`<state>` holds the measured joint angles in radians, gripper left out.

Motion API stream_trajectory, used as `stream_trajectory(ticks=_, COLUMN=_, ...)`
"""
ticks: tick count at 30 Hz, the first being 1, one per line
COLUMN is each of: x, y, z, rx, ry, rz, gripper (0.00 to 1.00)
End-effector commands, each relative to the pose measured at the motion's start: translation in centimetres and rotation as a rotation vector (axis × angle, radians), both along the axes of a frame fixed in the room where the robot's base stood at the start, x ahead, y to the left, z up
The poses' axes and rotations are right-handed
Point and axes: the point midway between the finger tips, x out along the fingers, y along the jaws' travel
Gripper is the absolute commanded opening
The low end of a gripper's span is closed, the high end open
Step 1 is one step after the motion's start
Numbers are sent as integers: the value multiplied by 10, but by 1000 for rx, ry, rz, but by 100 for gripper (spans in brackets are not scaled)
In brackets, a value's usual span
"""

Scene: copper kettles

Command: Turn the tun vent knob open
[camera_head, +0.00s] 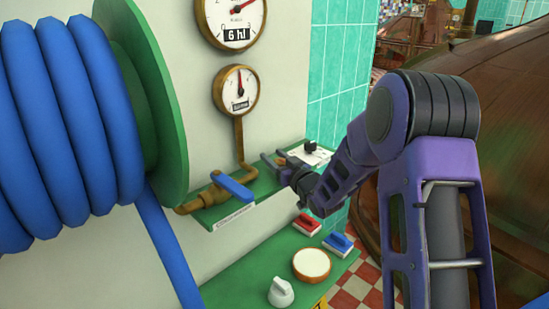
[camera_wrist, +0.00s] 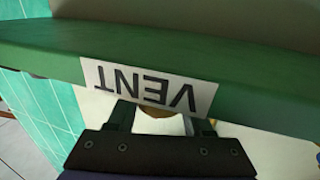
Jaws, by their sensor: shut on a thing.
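My gripper (camera_head: 273,158) reaches in from the right to the green wall shelf (camera_head: 266,187) in the head view. In the wrist view my gripper (camera_wrist: 163,117) points at the shelf edge, where a white label reads VENT upside down (camera_wrist: 150,89). Its fingers are shut on the vent knob, of which only a small tan and pale part (camera_wrist: 156,110) shows between them. The label and my gripper hide the rest of it. The knob's turn angle cannot be told.
A blue-handled valve (camera_head: 233,186) sits on the shelf left of my gripper. A white plate with a black piece (camera_head: 310,148) lies to its right. A hose reel (camera_head: 150,90) fills the left.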

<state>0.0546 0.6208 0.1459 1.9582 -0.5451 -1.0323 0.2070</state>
Motion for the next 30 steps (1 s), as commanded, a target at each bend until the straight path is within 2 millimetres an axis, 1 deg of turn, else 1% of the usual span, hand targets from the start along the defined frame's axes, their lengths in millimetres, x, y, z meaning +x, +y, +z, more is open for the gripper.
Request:
stream_trajectory(ticks=8, x=0, y=0, z=0, rx=0, ry=0, rz=17, gripper=0)
stream_trajectory(ticks=14, x=-1, y=0, z=1, rx=0, ry=-1, rz=92, gripper=0)
stream_trajectory(ticks=20, x=-3, y=3, z=1, rx=0, ry=0, rz=241, gripper=0)
stream_trajectory(ticks=30, x=-11, y=10, z=2, rx=0, ry=1, rz=564, gripper=0)
